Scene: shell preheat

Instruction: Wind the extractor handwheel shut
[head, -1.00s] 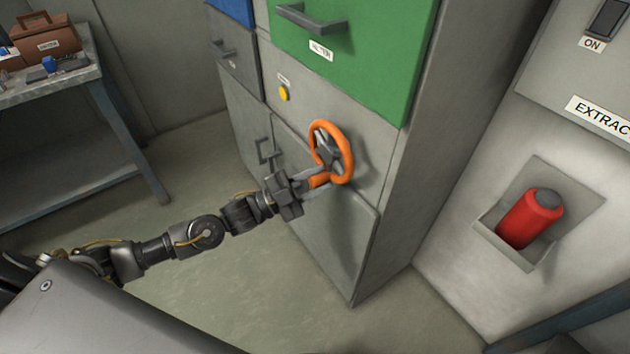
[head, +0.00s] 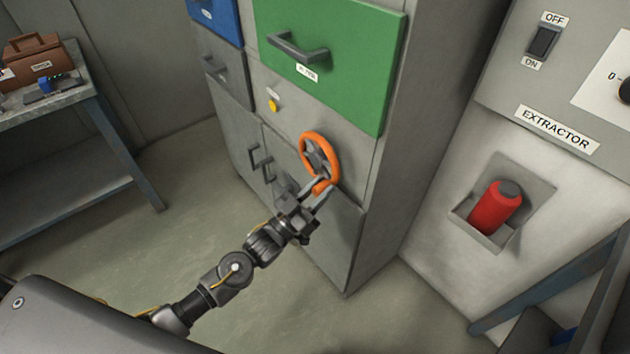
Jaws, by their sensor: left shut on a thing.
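The orange handwheel (head: 333,152) with a dark grey hub is mounted on the front of the grey cabinet, below the green drawer. My left gripper (head: 322,190) is at the lower edge of the wheel and is shut on its orange rim or grip. The fingers partly hide that part of the wheel. A panel labelled EXTRACTOR (head: 557,128) is on the right, with an OFF/ON switch (head: 543,41) above the label. My right gripper is not in view.
The grey cabinet (head: 390,150) has a green drawer (head: 350,75), a blue drawer and a yellow button (head: 273,104). A red cylinder (head: 492,210) sits in a wall holder at right. A bench with a brown case (head: 35,58) stands at left. Floor between is clear.

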